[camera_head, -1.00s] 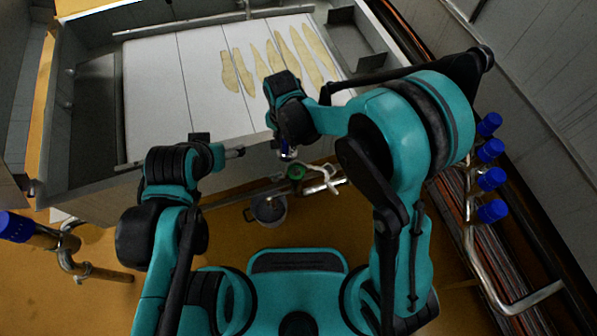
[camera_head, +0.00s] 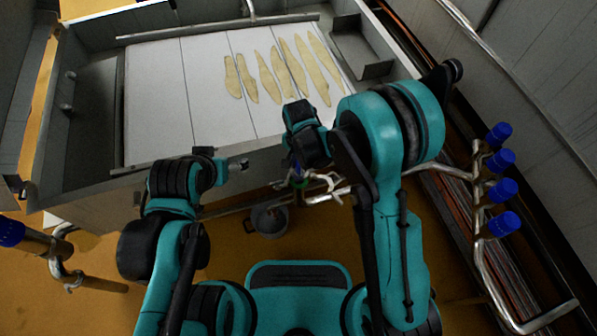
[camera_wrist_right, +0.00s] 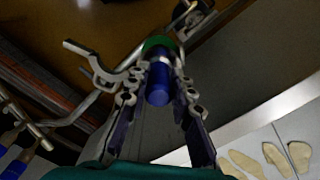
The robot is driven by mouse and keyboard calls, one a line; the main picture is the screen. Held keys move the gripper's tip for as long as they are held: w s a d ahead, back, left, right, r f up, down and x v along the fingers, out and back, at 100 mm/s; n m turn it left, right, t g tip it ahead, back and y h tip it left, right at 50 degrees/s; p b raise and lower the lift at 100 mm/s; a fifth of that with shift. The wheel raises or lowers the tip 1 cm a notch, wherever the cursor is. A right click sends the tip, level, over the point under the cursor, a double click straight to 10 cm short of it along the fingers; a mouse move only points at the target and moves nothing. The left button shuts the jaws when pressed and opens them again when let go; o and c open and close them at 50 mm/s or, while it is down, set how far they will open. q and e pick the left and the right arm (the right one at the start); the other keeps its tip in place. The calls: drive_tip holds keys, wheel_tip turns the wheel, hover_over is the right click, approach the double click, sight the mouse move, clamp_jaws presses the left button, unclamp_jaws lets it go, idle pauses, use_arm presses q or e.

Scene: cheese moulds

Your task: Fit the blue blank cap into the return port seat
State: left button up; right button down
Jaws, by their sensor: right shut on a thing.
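The blue blank cap (camera_wrist_right: 158,86) is between the fingers of my right gripper (camera_wrist_right: 160,82) in the right wrist view. My right gripper is shut on it. A green ring on a pipe end (camera_wrist_right: 157,44), which looks like the return port seat, lies just beyond the cap. The cap lines up with it, but I cannot tell whether they touch. In the head view the green ring (camera_head: 301,183) is partly hidden below my right gripper (camera_head: 296,174). My left gripper (camera_head: 238,165) is empty by the vat's front wall; its finger opening is unclear.
A vat with a white surface (camera_head: 160,95) and several pale pieces stands ahead. A metal pot (camera_head: 268,220) sits on the floor below. A bent pipe with valve handle (camera_head: 325,188) is beside the port. Several blue-capped pipes (camera_head: 503,222) stand at the right.

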sight(299, 170)
wheel_tip(299, 170, down, 4)
drive_tip(key=shift+f+b, duration=0.1)
drive_tip(key=shift+b, duration=0.95)
drive_tip(key=c, duration=1.3)
unclamp_jaws()
